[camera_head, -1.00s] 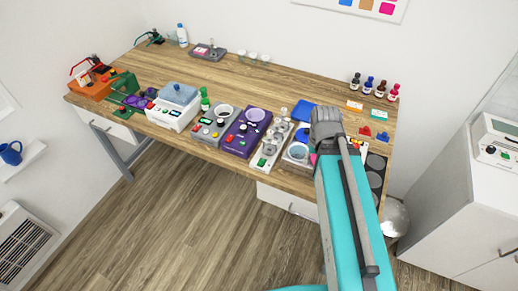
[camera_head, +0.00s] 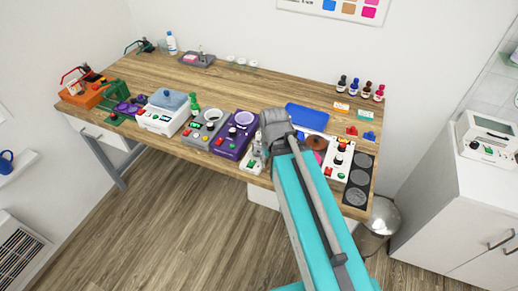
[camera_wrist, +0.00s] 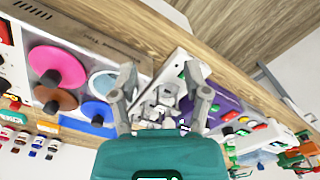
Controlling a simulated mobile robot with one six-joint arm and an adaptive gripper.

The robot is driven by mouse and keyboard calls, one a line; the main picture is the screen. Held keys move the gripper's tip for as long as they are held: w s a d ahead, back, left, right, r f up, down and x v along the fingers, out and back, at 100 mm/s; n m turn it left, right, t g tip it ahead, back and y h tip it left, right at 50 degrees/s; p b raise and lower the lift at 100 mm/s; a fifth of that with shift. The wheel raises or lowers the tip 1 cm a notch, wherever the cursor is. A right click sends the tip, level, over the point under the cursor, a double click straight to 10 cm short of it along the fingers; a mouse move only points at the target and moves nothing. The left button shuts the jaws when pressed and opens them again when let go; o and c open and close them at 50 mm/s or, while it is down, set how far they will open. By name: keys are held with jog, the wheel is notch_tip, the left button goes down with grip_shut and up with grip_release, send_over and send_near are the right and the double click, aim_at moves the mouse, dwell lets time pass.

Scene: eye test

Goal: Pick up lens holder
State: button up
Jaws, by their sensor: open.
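I cannot tell for sure which thing is the lens holder. My gripper (camera_wrist: 163,103) is open in the wrist view, its two grey fingers spread apart. Between and beyond the fingers is a white device (camera_wrist: 177,68) carrying small grey and whitish parts (camera_wrist: 162,97). I cannot tell whether the fingers touch them. In the head view this white device (camera_head: 250,165) is mostly hidden behind my arm's grey end, and the fingertips are hidden too. Discs in pink (camera_wrist: 57,62), brown (camera_wrist: 55,99) and blue (camera_wrist: 98,111) lie left of the fingers in the wrist view.
A purple device (camera_head: 234,136) stands directly left of the white device. A white panel with knobs (camera_head: 341,158) and a dark strip with round pads (camera_head: 359,181) are at right. A blue flat piece (camera_head: 307,116) lies behind my arm. The bench's (camera_head: 260,88) back middle is clear.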

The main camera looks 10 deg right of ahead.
jog(key=shift+a, duration=0.1)
notch_tip(320, 180, up, 9)
jog(key=m+p, duration=0.9)
jog(key=m, duration=0.6)
send_over(259, 134)
jog(key=shift+s+f, duration=0.1)
jog(key=shift+f, duration=0.1)
notch_tip(259, 134, down, 9)
jog(key=b, duration=0.9)
jog(key=shift+r, duration=0.2)
jog(key=shift+f, duration=0.1)
jog(key=shift+f+b, duration=2.5)
jog(key=shift+b, duration=0.1)
